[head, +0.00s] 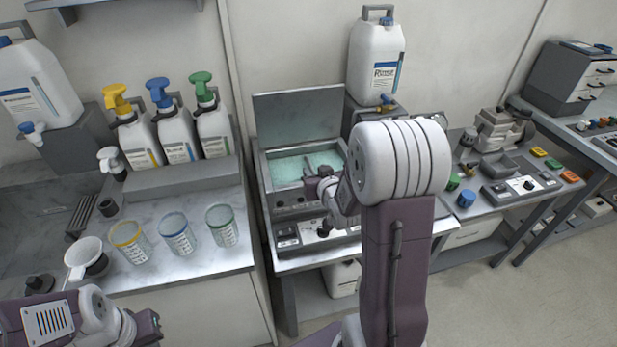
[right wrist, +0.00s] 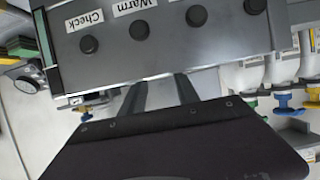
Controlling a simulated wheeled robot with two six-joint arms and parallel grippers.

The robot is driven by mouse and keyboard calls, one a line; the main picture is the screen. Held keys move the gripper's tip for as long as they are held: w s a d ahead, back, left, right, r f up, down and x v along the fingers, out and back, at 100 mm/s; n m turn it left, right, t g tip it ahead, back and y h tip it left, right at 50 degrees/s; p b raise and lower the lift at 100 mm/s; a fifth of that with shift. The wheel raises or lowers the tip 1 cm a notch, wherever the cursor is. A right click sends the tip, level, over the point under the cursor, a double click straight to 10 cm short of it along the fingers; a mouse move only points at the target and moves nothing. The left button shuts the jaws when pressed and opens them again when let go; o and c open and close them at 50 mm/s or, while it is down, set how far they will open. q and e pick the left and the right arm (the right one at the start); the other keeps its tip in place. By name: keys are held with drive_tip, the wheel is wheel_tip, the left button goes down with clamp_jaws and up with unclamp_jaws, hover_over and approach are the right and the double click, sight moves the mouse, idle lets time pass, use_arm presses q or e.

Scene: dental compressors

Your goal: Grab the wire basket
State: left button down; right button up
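A grey tank with a raised lid (head: 300,115) stands in the middle of the head view and holds pale teal liquid (head: 290,168). I cannot clearly make out the wire basket; any basket in the tank is hard to tell from the liquid, and my right arm hides part of the tank. My right gripper (head: 316,180) is over the tank's front part. In the right wrist view its two fingers (right wrist: 160,92) are apart, with nothing visible between them, close to the edge of a button panel (right wrist: 150,35). Of my left arm only links show at the lower left; its gripper is not visible.
A white Rinse canister (head: 376,60) stands behind the tank to the right. Several spray bottles (head: 175,130) and measuring cups (head: 176,235) stand on the left counter. A control unit (head: 520,185) and small coloured parts sit on the right bench.

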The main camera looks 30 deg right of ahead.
sight(311, 165)
drive_tip(key=x, duration=0.5)
drive_tip(key=shift+w+a, duration=0.1)
drive_tip(key=shift+w, duration=0.15)
drive_tip(key=shift+s+r, duration=0.15)
clamp_jaws()
idle(0.9)
